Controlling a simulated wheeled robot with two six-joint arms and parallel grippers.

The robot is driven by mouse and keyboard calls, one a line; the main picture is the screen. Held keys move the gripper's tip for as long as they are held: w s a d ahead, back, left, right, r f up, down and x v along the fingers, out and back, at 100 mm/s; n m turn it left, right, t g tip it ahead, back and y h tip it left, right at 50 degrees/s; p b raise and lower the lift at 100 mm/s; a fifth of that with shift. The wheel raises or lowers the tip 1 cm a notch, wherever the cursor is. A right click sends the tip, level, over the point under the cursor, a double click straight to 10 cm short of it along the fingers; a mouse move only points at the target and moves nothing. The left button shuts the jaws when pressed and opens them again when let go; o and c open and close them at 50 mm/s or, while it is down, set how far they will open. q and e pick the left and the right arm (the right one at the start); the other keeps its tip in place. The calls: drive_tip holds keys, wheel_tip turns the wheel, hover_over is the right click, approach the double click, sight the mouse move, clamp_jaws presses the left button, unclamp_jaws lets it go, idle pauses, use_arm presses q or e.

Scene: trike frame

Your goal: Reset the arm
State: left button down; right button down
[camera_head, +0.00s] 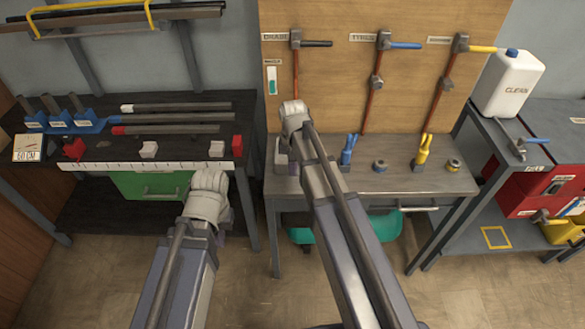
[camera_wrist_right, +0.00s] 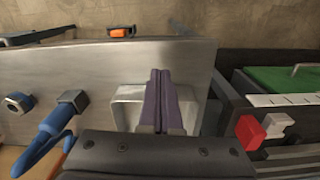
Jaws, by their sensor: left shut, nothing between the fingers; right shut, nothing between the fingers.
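My right arm (camera_head: 340,220) reaches up over the workbench (camera_head: 400,181) with its elbow before the wooden board. In the right wrist view my right gripper (camera_wrist_right: 159,80) is shut, its purple fingers together and empty. It is over a small silver tray (camera_wrist_right: 125,104) on the metal bench top; I cannot tell whether it touches. In the head view this gripper is mostly hidden behind the arm. My left arm (camera_head: 190,250) rises in front of the dark bench on the left, bent at its top.
Blue pliers (camera_head: 348,152) and yellow pliers (camera_head: 423,152) stand on the bench right of my right arm. The dark left bench holds tubes (camera_head: 185,118) and blocks. A white canister (camera_head: 508,82) stands far right.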

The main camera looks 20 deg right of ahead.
wheel_tip(320, 180, up, 5)
drive_tip(key=p, duration=0.3)
drive_tip(key=shift+p, duration=0.4)
drive_tip(key=s+a+n, duration=0.4)
drive_tip(key=s+a, duration=0.2)
drive_tip(key=s, duration=0.3)
drive_tip(key=s+a+n+h, duration=0.1)
drive_tip(key=s+a+n, duration=0.3)
drive_tip(key=s+a, duration=0.3)
drive_tip(key=shift+s+a, duration=0.2)
drive_tip(key=shift+s, duration=1)
